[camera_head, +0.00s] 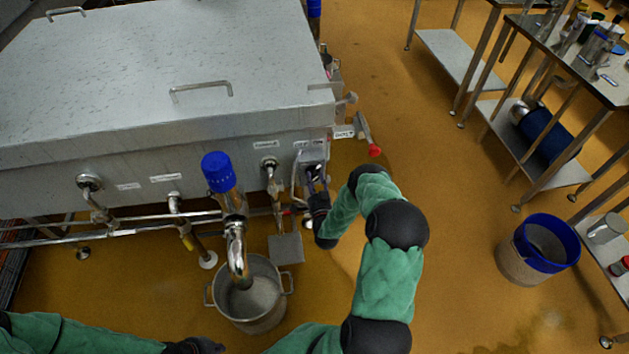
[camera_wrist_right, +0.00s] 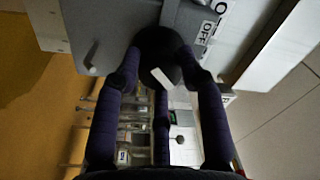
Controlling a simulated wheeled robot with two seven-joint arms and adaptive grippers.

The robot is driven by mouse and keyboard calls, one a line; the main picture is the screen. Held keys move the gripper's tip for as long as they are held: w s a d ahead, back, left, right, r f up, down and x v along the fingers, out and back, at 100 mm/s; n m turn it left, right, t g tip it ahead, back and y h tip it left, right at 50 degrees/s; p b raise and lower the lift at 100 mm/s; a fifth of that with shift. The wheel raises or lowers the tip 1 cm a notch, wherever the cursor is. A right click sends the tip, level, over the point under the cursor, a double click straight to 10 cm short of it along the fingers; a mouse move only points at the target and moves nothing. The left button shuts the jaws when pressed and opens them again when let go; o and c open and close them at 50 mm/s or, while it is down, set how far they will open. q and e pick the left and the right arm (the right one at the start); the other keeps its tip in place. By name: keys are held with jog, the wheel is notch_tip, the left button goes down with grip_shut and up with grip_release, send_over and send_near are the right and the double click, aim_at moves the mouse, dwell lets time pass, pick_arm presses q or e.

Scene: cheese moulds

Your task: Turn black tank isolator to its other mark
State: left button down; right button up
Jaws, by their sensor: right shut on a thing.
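The black tank isolator (camera_wrist_right: 158,55) is a round dark knob with a white bar on its face. It sits on a grey box (camera_wrist_right: 90,20) with a white label reading "OFF" (camera_wrist_right: 206,33) beside it. The white bar lies slanted in the wrist view. My right gripper (camera_wrist_right: 160,68) is shut on the knob, its dark fingers around the rim. In the head view my right gripper (camera_head: 317,192) is at the front right corner of the steel tank (camera_head: 170,75), where it hides most of the isolator. My left gripper (camera_head: 200,346) is low at the bottom edge, its fingers cut off.
A steel pot (camera_head: 254,318) stands on the floor under a pipe with a blue cap (camera_head: 218,171). A red-tipped lever (camera_head: 368,136) sticks out at the tank's right side. A blue-rimmed bucket (camera_head: 545,243) stands at the right, with open floor before it.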

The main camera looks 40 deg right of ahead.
jog(key=shift+d+r, duration=0.15)
jog(key=shift+r, duration=0.1)
jog(key=o, duration=1.1)
jog(key=shift+o, duration=0.2)
jog(key=shift+f, duration=0.1)
jog(key=shift+s, duration=0.1)
jog(key=shift+s+a+f, duration=0.1)
jog(key=shift+s+a, duration=0.1)
jog(key=shift+s, duration=0.05)
jog(key=v, duration=1.1)
jog(key=shift+s+a, duration=0.1)
